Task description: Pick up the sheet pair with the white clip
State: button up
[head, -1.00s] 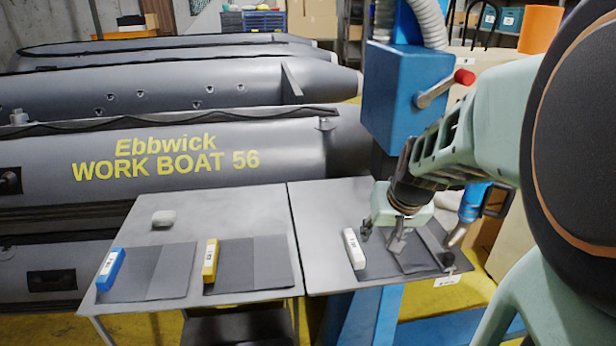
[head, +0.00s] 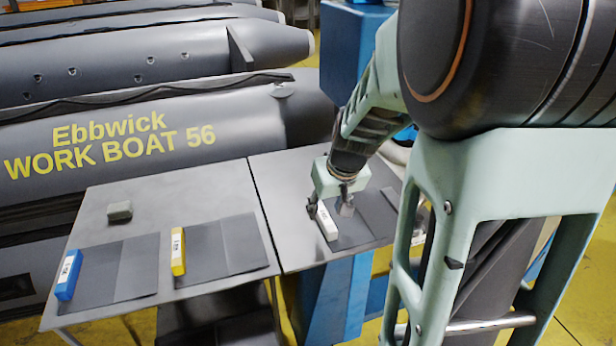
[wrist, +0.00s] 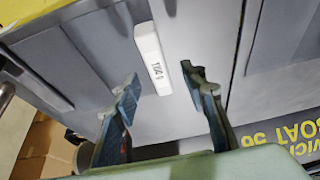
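The sheet pair with the white clip (head: 327,222) lies on the right table, its dark sheets (head: 372,217) extending right from the clip. The clip also shows in the wrist view (wrist: 153,58), its label facing the camera. My gripper (head: 330,207) is just above the clip, partly covering it and the sheets in the head view. In the wrist view my gripper (wrist: 160,76) is open and empty, one finger on each side of the clip's near end. Whether the fingers touch the clip or table I cannot tell.
On the left table (head: 150,195), sheet pairs with a blue clip (head: 69,275) and a yellow clip (head: 178,251) lie side by side. Grey inflatable boats (head: 200,130) stand behind the tables.

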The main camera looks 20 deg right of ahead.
aim_at(324, 216)
jog(key=x, duration=0.4)
jog(key=shift+d+f, duration=0.2)
jog(key=shift+d, duration=0.05)
grip_shut()
